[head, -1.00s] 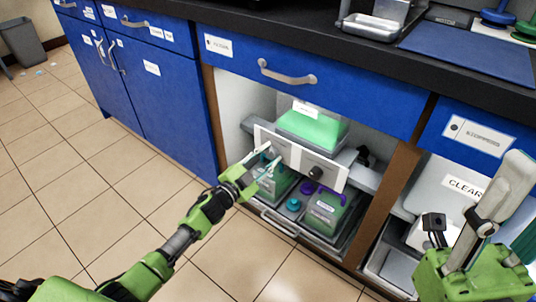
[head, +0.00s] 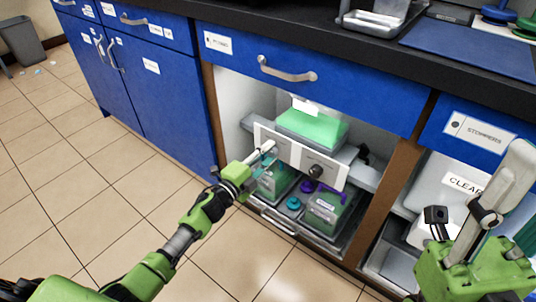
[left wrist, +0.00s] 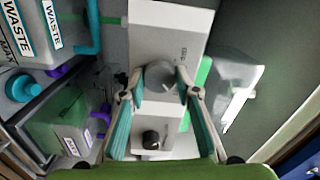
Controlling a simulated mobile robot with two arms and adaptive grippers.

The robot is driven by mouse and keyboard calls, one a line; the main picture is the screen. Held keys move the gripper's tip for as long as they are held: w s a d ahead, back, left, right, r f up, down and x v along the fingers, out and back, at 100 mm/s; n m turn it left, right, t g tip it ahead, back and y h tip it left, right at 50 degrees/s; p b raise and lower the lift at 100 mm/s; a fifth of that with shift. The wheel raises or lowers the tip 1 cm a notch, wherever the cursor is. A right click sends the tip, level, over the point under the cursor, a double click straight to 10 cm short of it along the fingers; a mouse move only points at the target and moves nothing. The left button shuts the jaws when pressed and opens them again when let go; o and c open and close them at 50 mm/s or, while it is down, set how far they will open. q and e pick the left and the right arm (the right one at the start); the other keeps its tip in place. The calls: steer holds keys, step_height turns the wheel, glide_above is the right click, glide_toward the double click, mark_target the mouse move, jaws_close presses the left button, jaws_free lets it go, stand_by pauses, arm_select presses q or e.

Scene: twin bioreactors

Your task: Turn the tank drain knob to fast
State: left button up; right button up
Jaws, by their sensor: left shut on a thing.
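A white control panel (head: 335,172) fronts the shelf in the open cabinet bay, below a clear tank with green contents (head: 312,128). My left gripper (head: 266,148) is at the panel's left end. In the left wrist view the left gripper (left wrist: 168,82) is shut on a round grey knob (left wrist: 160,74), one fingertip on each side. A second, dark knob (head: 316,171) sits farther right on the panel and is free; it also shows in the left wrist view (left wrist: 151,139). The panel's lettering is too small to read.
Below the panel, waste containers with green contents (head: 325,211), a teal cap (head: 294,203) and a purple pipe (head: 330,192) fill the lower bay. A blue drawer (head: 350,88) overhangs it.

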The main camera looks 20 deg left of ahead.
stand_by(0.4)
arm_select(q)
steer(key=o, duration=1.1)
steer(key=v, duration=1.2)
